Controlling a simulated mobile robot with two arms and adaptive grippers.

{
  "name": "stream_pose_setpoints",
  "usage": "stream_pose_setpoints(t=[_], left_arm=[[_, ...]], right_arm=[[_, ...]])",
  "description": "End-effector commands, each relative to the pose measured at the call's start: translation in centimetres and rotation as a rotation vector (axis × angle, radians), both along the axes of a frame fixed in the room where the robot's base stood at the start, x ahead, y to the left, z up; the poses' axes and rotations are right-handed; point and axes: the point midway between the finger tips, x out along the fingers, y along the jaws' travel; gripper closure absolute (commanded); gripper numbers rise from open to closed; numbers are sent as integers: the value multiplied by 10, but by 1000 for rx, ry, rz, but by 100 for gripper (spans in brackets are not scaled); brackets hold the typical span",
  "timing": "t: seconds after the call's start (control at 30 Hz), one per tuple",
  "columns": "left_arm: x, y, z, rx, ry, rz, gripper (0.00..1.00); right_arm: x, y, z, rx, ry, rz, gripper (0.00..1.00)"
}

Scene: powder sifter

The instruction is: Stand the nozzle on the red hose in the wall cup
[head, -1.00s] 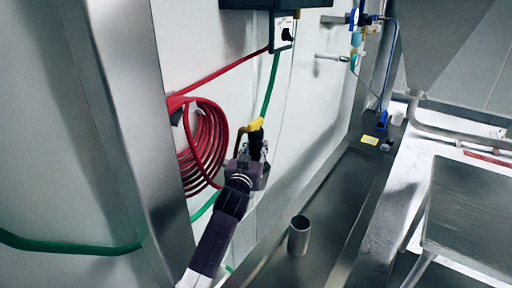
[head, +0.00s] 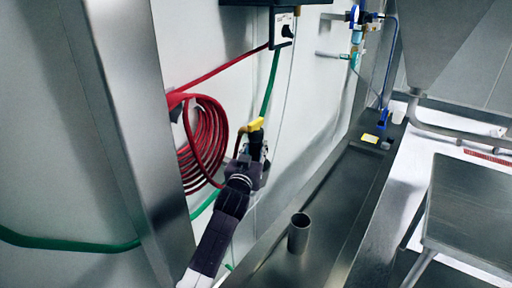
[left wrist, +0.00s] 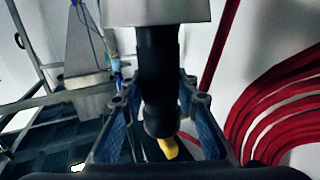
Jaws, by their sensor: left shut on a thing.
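My left gripper (head: 250,170) is shut on the nozzle (head: 255,143), a dark piece with a yellow part (head: 255,125) at its top in the head view. In the left wrist view the nozzle shows as a black cylinder (left wrist: 158,80) between the two blue-padded fingers, with yellow at its lower end. The red hose (head: 205,140) hangs in a coil on the wall, just left of the gripper. A grey metal cup (head: 298,235), open at the top, stands upright at lower centre, below and right of the gripper and apart from it. My right gripper is not in view.
A steel post (head: 125,120) rises at the left. A green hose (head: 271,82) runs along the wall behind the gripper. A dark box (head: 275,3) is at the top. A steel table (head: 475,215) stands at the right. The long ledge (head: 335,190) beyond the cup looks mostly clear.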

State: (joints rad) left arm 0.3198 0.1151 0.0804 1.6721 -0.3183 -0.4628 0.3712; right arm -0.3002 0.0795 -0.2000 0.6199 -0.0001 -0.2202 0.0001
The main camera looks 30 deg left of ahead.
Motion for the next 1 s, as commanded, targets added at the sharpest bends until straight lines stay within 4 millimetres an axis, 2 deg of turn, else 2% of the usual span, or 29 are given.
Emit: stream_pose_setpoints(t=[0.13, 0.17, 0.33, 0.73, 0.87, 1.0], left_arm=[[0, 0, 0, 1, -5, 0, 100], [0, 0, 0, 1, -5, 0, 69], [0, 0, 0, 1, -3, 0, 52], [-7, -2, -4, -1, 4, 0, 52], [-23, -6, -4, -1, 2, 0, 52], [-48, -13, -4, -1, 2, 0, 52]], right_arm=[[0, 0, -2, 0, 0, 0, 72], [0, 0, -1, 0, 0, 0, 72], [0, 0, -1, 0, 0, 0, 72], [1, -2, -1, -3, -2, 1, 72], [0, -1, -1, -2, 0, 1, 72], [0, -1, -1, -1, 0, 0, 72]])
